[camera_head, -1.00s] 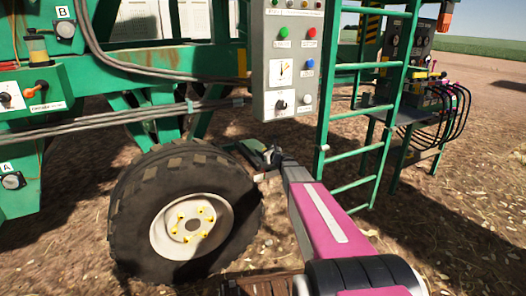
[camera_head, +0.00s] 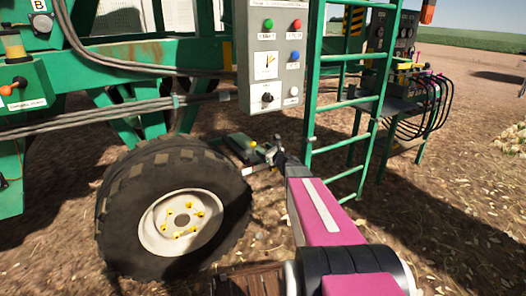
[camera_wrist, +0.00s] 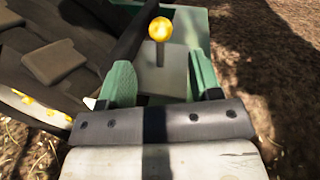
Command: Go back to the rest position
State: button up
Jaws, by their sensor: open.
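My gripper (camera_head: 264,152) is at the end of my pink and grey arm, to the right of the big wheel and left of the ladder. In the wrist view my gripper (camera_wrist: 162,77) has its two green fingertips wide apart with nothing clamped between them. A yellow ball knob (camera_wrist: 160,29) on a thin stalk shows beyond the gap between the fingertips, apart from them. The stalk rises from a pale plate on a green unit (camera_wrist: 193,28). This green unit (camera_head: 238,143) also shows in the head view, low beside the wheel.
The black-tyred wheel (camera_head: 172,210) stands close on the left of my arm. The green ladder (camera_head: 345,105) rises close on the right. A grey control panel (camera_head: 270,55) hangs above my gripper. A hose stand (camera_head: 408,95) is farther right. Open straw-strewn ground lies at the lower right.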

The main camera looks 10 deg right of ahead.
jog(key=s+a+f+n+g, duration=0.4)
jog(key=s+a+n+g, duration=0.1)
jog(key=s+n, duration=0.25)
jog(key=s+a+f+n+g, duration=0.45)
jog(key=s+a+n, duration=0.2)
jog(key=n, duration=0.25)
jog(key=s+d+f+n+g+h, duration=0.2)
jog(key=s+n+g+h, duration=0.1)
jog(key=s, duration=0.5)
jog(key=s+d+f+n+g+h, duration=0.2)
jog(key=s+n+h, duration=0.3)
jog(key=s+n, duration=0.3)
jog(key=shift+d+f+g+h, duration=0.25)
jog(key=shift+d+g+h, duration=0.15)
jog(key=shift+d+g, duration=0.3)
jog(key=shift+d+n, duration=0.15)
jog(key=shift+n, duration=0.1)
